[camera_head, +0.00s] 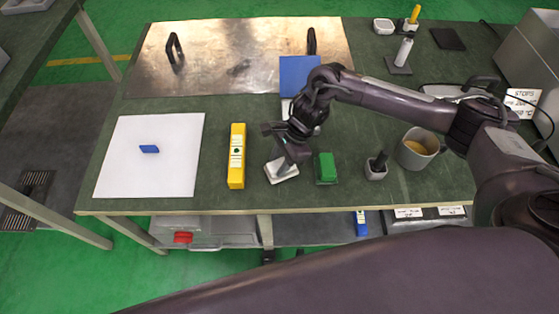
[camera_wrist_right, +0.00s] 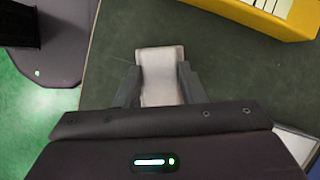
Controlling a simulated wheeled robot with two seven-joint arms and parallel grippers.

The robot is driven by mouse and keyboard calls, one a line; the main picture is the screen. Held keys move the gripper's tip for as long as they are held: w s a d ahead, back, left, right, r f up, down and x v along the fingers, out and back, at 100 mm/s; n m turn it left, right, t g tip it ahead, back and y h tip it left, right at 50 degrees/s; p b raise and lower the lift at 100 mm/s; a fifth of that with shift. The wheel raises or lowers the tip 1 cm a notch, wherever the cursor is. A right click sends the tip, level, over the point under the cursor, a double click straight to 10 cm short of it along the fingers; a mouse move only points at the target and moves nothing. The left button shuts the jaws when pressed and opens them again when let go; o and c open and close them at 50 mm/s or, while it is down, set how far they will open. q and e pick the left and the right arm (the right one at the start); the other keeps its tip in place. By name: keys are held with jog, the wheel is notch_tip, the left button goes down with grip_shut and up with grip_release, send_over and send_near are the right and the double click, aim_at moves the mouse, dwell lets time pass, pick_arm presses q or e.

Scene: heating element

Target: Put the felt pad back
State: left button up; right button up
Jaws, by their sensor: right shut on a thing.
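The felt pad (camera_head: 281,171), a small off-white block, is at the table's front edge, between the yellow bar and the green block. My right gripper (camera_head: 286,160) comes down onto it from above and is shut on it. In the right wrist view the pad (camera_wrist_right: 161,72) sits between the two fingers of the right gripper (camera_wrist_right: 158,85), one finger against each long side. I cannot tell whether the pad touches the table or is just above it. My left gripper is not in view.
A yellow bar (camera_head: 237,170) stands left of the pad and a green block (camera_head: 325,168) right of it. A white sheet (camera_head: 125,180) with a blue piece (camera_head: 149,149) lies further left. A dark holder (camera_head: 376,168) and a mug (camera_head: 417,150) stand at right.

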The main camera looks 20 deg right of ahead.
jog(key=shift+f, duration=0.35)
jog(key=o, duration=1)
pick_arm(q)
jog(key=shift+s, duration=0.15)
pick_arm(e)
jog(key=shift+w+d+r, duration=0.1)
jog(key=shift+d+r, duration=0.15)
jog(key=shift+r, duration=0.3)
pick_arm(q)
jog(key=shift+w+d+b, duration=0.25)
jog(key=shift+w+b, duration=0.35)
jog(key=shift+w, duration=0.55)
pick_arm(e)
jog(key=v, duration=1.1)
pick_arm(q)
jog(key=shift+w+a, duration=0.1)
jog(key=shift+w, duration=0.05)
